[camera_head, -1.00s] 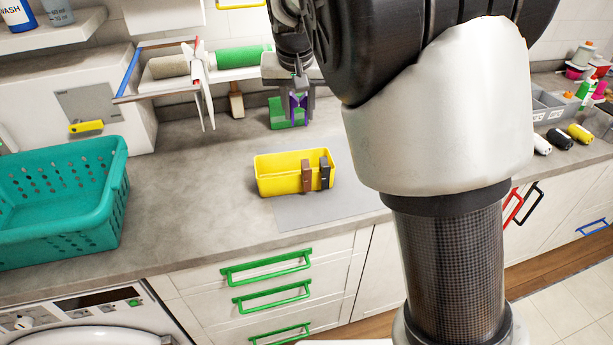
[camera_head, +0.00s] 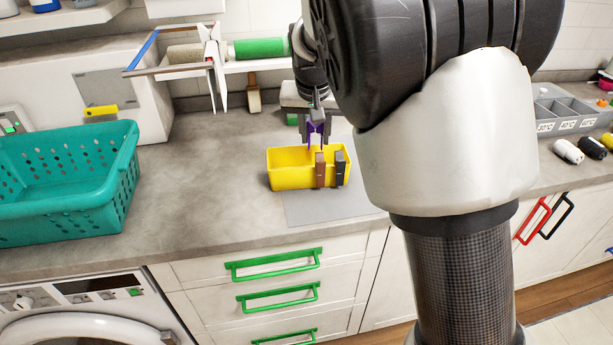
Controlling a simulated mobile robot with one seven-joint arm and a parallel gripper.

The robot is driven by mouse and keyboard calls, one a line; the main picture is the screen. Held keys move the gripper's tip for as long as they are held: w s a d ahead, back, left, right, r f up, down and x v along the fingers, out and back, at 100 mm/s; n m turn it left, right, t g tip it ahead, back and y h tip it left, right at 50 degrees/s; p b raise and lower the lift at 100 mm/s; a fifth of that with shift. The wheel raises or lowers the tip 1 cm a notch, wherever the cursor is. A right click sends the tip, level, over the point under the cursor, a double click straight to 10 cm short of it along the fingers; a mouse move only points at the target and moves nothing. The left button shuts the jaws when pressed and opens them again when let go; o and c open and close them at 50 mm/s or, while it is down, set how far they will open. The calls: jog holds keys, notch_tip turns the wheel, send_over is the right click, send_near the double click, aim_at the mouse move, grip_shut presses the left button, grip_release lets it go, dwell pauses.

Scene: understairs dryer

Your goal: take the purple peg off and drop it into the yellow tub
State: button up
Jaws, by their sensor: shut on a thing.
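The yellow tub (camera_head: 292,178) stands on the counter, on a grey mat. A brown peg (camera_head: 320,170) and a black peg (camera_head: 340,168) sit on its front rim at the right. My gripper (camera_head: 316,138) points down at the back edge of the tub and is shut on the purple peg (camera_head: 315,130). The peg appears over the tub's back right part; its exact height above the tub is hard to tell.
A teal basket (camera_head: 66,185) stands at the left of the counter. A grey divided tray (camera_head: 565,112) and several dark and light rolls lie at the right. A shelf with a green roll (camera_head: 258,48) hangs behind. Bare counter lies between basket and tub.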

jog(key=o, duration=1.1)
jog(key=shift+r, duration=0.1)
jog(key=p+v, duration=0.2)
jog(key=v, duration=1.5)
jog(key=shift+p, duration=0.35)
jog(key=shift+s+d, duration=0.1)
